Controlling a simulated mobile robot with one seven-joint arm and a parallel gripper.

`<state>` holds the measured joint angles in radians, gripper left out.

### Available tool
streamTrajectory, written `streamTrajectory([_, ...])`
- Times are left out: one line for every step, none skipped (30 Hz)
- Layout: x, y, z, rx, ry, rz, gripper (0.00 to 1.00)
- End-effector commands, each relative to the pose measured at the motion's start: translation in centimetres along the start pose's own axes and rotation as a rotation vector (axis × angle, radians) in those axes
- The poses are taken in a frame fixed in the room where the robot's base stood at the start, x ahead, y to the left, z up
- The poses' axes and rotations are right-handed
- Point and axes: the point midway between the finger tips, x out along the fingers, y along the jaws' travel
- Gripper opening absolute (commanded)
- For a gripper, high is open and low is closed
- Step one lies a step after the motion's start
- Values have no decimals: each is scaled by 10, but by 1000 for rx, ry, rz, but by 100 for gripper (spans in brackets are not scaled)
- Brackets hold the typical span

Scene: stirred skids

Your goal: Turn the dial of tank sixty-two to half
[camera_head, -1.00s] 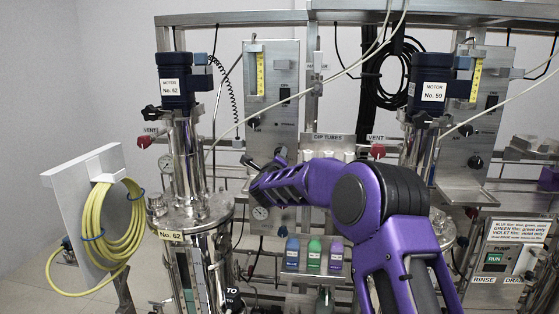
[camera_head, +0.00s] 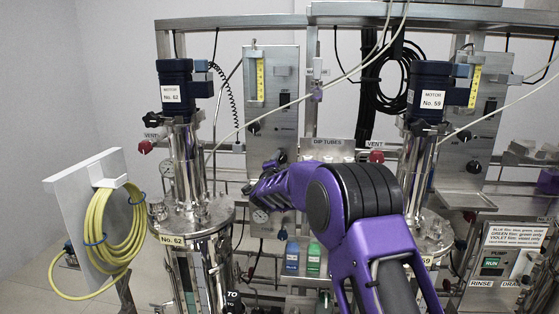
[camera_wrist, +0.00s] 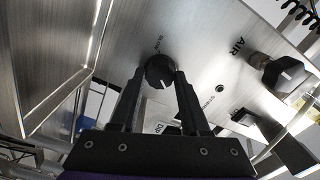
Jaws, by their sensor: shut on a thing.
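Tank sixty-two (camera_head: 188,215) stands at left with its "No. 62" plate and a "MOTOR No. 62" label. Its steel panel (camera_head: 268,75) is behind it. In the wrist view my gripper (camera_wrist: 160,76) is shut on a round black dial (camera_wrist: 160,66) on a steel panel (camera_wrist: 120,35), with one finger on each side. Small lettering is beside the dial; its pointer setting is unclear. In the head view my gripper (camera_head: 256,188) is at the panel's lower part, and my arm partly hides the contact.
A black knob marked "AIR" (camera_wrist: 283,74) is clear of the fingers. A yellow hose (camera_head: 95,225) hangs at left. Blue (camera_head: 292,256) and green (camera_head: 314,257) bottles stand beneath my arm. The number fifty-nine motor (camera_head: 432,90) and its tank are at right.

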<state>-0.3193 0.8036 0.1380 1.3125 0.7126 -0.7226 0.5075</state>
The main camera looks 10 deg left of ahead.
Motion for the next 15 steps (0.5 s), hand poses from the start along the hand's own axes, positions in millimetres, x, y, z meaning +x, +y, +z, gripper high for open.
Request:
streamTrajectory([0, -2, 0, -45, -1, 1, 0])
streamTrajectory([0, -2, 0, -73, -1, 1, 0])
streamTrajectory([0, -2, 0, -111, -1, 1, 0])
streamTrajectory([0, -2, -1, -139, 0, 1, 0])
streamTrajectory([0, -2, 0, -168, 0, 1, 0])
streamTrajectory([0, -2, 0, -205, -1, 1, 0])
streamTrajectory([0, -2, 0, -233, -1, 1, 0])
streamTrajectory([0, -2, 0, -260, -1, 1, 0])
streamTrajectory([0, -2, 0, -295, -1, 1, 0])
streamTrajectory([0, -2, 0, -322, -1, 1, 0])
streamTrajectory([0, -2, 0, -347, -1, 1, 0])
streamTrajectory([0, -2, 0, -380, -1, 1, 0])
streamTrajectory([0, -2, 0, -404, -1, 1, 0])
streamTrajectory([0, -2, 0, -426, -1, 0, 0])
streamTrajectory([0, -2, 0, -455, -1, 0, 0])
